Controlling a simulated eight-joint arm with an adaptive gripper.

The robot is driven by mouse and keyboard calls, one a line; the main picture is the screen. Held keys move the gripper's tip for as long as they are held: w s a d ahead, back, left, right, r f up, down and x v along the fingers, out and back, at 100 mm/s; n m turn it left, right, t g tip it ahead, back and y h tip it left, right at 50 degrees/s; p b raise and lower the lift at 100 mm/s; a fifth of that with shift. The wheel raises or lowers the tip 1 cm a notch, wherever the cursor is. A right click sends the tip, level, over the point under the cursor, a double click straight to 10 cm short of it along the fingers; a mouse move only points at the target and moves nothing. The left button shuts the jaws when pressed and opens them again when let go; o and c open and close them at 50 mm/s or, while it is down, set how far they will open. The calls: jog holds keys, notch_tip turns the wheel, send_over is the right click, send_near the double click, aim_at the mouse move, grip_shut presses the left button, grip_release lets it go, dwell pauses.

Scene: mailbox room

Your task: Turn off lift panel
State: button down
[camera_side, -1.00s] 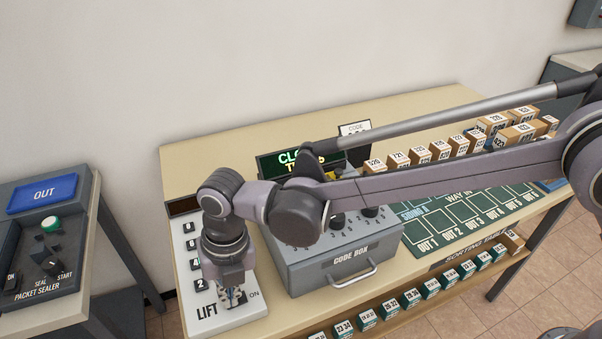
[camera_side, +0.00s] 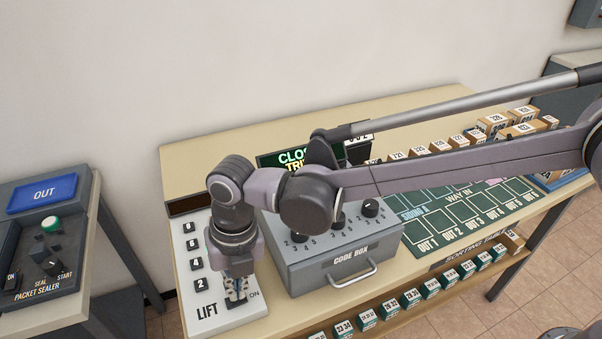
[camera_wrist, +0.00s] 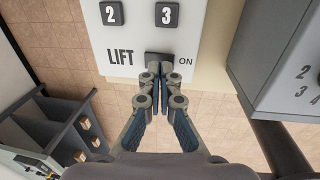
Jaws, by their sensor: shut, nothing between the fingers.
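The lift panel (camera_side: 191,265) is a white plate on the left end of the table, with dark numbered buttons and the word LIFT at its front. Its dark switch (camera_wrist: 158,59), with ON printed to its right, shows in the wrist view just beyond my fingertips. My gripper (camera_side: 235,299) is over the front of the panel beside the ON label. In the wrist view my gripper (camera_wrist: 158,72) is shut and empty, its tips at the switch's near edge. The fingers partly cover the switch, and I cannot tell whether they touch it or which way it is set.
The grey code box (camera_side: 345,257) with knobs stands close to the right of the panel. The green sorting mat (camera_side: 425,238) and several small boxes lie further right. The packet sealer (camera_side: 40,265) stands apart on the left.

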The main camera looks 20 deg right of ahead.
notch_tip(320, 180, up, 13)
jog(key=a, duration=0.1)
jog(key=shift+a+f, duration=0.2)
dwell(0.4)
jog(key=w+d+r+m+t, duration=0.2)
jog(key=d+m, duration=0.6)
jog(key=d, duration=0.4)
jog(key=w+d+r+m+t, duration=0.1)
jog(key=w+d+r+m, duration=0.1)
jog(key=d+m, duration=0.75)
jog(key=s+d+f+m+t, duration=0.1)
jog(key=s+d+f+m, duration=0.2)
jog(key=d+m, duration=0.3)
jog(key=s+d+f+m+t+h, duration=0.1)
jog(key=s+d+m, duration=0.3)
jog(key=d, duration=0.5)
jog(key=s+d+f+m+t, duration=0.2)
jog(key=s+d+f+m, duration=0.1)
jog(key=d+m, duration=0.5)
jog(key=shift+s+d+f, duration=0.25)
jog(key=shift+d+f, duration=0.1)
jog(key=shift+f, duration=0.45)
jog(key=shift+m, duration=0.25)
